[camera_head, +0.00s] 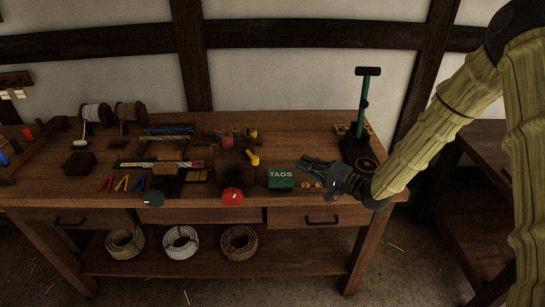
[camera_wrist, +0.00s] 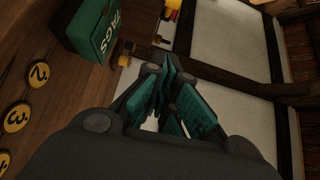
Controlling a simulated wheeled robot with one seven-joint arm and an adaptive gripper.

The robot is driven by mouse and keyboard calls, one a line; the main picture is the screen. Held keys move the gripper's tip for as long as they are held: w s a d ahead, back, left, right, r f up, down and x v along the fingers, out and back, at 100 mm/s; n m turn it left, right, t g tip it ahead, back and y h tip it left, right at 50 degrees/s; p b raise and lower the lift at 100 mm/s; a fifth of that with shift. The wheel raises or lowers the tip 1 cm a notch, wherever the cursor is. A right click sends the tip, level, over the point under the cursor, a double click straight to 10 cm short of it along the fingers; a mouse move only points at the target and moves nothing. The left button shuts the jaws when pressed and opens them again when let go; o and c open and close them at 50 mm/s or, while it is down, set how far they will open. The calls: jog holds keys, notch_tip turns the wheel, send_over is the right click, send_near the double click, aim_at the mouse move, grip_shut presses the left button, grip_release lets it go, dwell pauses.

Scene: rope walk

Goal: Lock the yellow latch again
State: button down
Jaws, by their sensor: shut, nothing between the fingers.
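A small yellow piece (camera_head: 254,158), which looks like the latch, tilts at the upper right of a dark wooden block (camera_head: 232,168) on the bench. Its exact position, locked or not, is too small to tell. A red round knob (camera_head: 232,196) is at the block's front. My gripper (camera_head: 306,164) is shut and empty, to the right of the yellow piece and apart from it, above the green TAGS box (camera_head: 281,179). In the wrist view the closed fingers (camera_wrist: 172,75) point past the TAGS box (camera_wrist: 95,28).
Numbered yellow discs (camera_wrist: 16,117) lie on the bench near the box. A green press-like stand (camera_head: 358,135) stands at the right. Spools (camera_head: 97,115), coloured tools (camera_head: 121,183) and a green round knob (camera_head: 154,198) lie to the left.

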aim_at(250, 155)
jog(key=p+x, duration=0.3)
jog(key=x, duration=0.6)
jog(key=shift+w+a, duration=0.15)
jog(key=shift+a, duration=0.1)
jog(key=shift+s+a+p, duration=0.35)
jog(key=shift+a+p, duration=0.1)
jog(key=shift+a, duration=0.15)
jog(key=shift+s+a+p, duration=0.35)
jog(key=shift+a+p, duration=0.1)
jog(key=shift+a, duration=0.15)
jog(key=shift+s+a+f, duration=0.15)
jog(key=shift+s+a, duration=0.2)
jog(key=shift+a, duration=0.15)
jog(key=shift+s+a, duration=0.1)
jog(key=shift+a, duration=0.05)
jog(key=shift+s, duration=0.1)
